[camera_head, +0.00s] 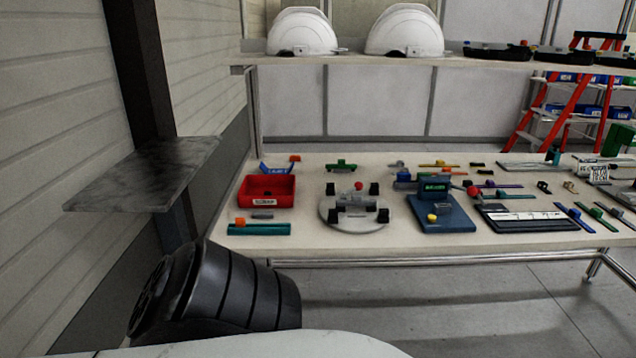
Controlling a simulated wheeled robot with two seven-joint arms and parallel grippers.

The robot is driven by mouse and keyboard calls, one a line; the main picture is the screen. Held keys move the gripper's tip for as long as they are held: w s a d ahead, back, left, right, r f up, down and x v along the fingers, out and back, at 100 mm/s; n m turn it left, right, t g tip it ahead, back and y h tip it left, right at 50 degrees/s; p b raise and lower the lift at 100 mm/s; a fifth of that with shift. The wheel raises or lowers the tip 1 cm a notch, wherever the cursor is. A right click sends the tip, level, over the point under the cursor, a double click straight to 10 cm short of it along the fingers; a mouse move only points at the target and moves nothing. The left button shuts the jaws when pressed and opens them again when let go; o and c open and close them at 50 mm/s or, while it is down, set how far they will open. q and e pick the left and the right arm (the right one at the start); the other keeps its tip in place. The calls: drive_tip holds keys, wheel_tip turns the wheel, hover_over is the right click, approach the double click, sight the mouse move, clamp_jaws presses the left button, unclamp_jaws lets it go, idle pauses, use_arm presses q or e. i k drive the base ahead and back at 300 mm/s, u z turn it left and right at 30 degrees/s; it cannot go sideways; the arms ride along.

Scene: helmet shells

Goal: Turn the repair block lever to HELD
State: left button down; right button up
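Neither of my grippers is in view.
The table (300,246) also holds a red bin (267,191), a teal bar (258,229), a dark board (530,219) and several small tools. A shelf (400,58) behind carries two white helmet shells (302,32) (405,32). A dark post with a grey plate (145,175) stands at left.

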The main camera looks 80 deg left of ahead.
sight(359, 186)
drive_tip(key=k, duration=0.9)
drive_tip(key=u, duration=1.75)
drive_tip(key=i, duration=0.2)
drive_tip(key=u, duration=0.15)
